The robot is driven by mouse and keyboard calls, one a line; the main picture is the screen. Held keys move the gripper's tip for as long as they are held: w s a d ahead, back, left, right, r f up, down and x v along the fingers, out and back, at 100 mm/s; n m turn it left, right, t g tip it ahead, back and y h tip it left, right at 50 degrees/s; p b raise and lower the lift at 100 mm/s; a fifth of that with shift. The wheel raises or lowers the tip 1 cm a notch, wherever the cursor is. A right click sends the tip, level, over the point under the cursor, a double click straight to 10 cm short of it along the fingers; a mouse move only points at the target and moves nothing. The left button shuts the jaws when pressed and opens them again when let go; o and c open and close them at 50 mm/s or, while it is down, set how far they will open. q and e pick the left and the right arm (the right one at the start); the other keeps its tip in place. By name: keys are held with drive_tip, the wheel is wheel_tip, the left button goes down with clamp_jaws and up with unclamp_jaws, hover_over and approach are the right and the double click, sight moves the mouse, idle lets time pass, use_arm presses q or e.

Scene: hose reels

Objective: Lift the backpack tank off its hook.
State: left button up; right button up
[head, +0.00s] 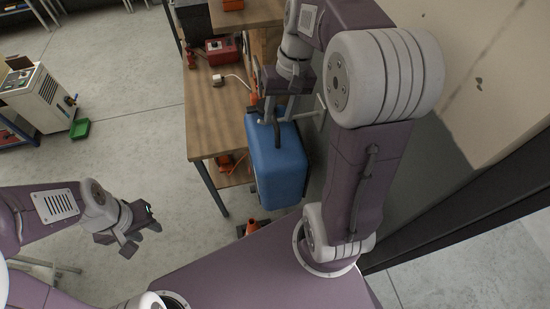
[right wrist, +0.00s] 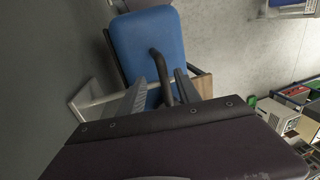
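The backpack tank (head: 278,168) is a blue box hanging upright beside the workbench's end, with a dark curved handle (right wrist: 160,72) on it. My right gripper (head: 272,112) is at the tank's upper end. In the right wrist view its two fingers (right wrist: 162,90) stand apart on either side of the handle, with a gap visible. A pale bracket (head: 318,112), perhaps the hook, shows beside the tank; where it meets the tank is hidden. My left gripper (head: 140,232) is open and empty over the floor at the left.
The wooden workbench (head: 215,118) stands left of the tank, carrying a red toolbox (head: 221,50). A wall (head: 480,80) rises close on the right. An orange cone-like object (head: 252,226) is on the floor below.

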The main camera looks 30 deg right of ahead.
sight(276, 121)
drive_tip(key=f, duration=0.1)
drive_tip(key=a+f, duration=0.1)
drive_tip(key=f, duration=0.1)
drive_tip(key=shift+s+a+f, duration=0.1)
drive_tip(key=shift+s+a, duration=0.2)
drive_tip(key=shift+s, duration=0.1)
drive_tip(key=shift+w, duration=0.1)
drive_tip(key=shift+w+d+f, duration=0.1)
drive_tip(key=shift+w+d, duration=0.1)
drive_tip(key=c, duration=0.9)
clamp_jaws()
drive_tip(key=shift+a, duration=0.1)
drive_tip(key=shift+r, duration=0.2)
